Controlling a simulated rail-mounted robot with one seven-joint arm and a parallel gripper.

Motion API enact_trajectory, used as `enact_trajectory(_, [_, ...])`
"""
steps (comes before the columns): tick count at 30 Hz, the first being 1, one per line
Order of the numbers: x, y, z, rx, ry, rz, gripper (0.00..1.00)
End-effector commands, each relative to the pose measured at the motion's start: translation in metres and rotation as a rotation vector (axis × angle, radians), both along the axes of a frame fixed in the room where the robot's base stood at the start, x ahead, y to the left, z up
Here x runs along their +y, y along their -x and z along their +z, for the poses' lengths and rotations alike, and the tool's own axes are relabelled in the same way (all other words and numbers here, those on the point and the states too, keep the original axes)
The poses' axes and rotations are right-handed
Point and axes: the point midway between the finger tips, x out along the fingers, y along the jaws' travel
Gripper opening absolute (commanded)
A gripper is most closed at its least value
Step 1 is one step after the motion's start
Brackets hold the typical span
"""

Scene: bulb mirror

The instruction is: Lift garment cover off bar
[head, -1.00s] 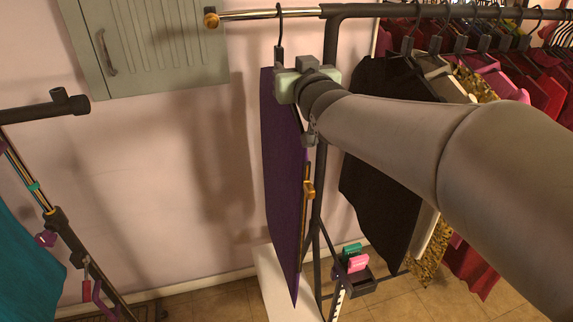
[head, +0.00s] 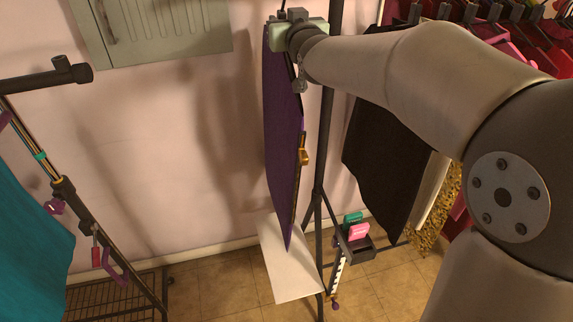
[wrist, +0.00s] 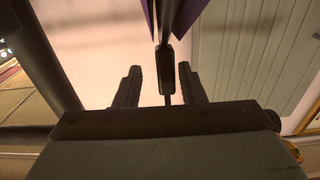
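The purple garment cover (head: 281,130) hangs long and narrow from its hanger in the head view, its lower tip in front of a white panel. In the wrist view only purple edges (wrist: 178,14) show at the top. The hanger's dark neck (wrist: 167,68) stands between my gripper's two fingers (wrist: 160,84), with slim gaps showing beside it. In the head view my gripper (head: 290,32) is at the cover's top, and the cover moves with it. The hook's upper end and the bar above it are out of view.
A black garment (head: 385,150) and other clothes hang close on the right. The rack's dark post (head: 325,130) stands just right of the cover. A grey cabinet (head: 160,30) is on the wall at upper left. A teal garment (head: 30,240) hangs at far left.

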Motion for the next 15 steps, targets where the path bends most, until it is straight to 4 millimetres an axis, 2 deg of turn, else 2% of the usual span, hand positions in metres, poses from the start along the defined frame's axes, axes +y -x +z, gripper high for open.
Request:
enact_trajectory(1, [0.0003, -0.0018, -0.0069, 0.009, 0.002, 0.000, 0.25])
enact_trajectory(3, [0.0000, -0.0020, -0.0075, 0.010, 0.002, 0.000, 0.06])
enact_trajectory(4, [-0.0002, -0.0020, -0.0077, 0.010, 0.002, -0.001, 0.00])
enact_trajectory(15, [-0.0011, -0.0020, -0.0080, 0.009, 0.003, -0.002, 0.00])
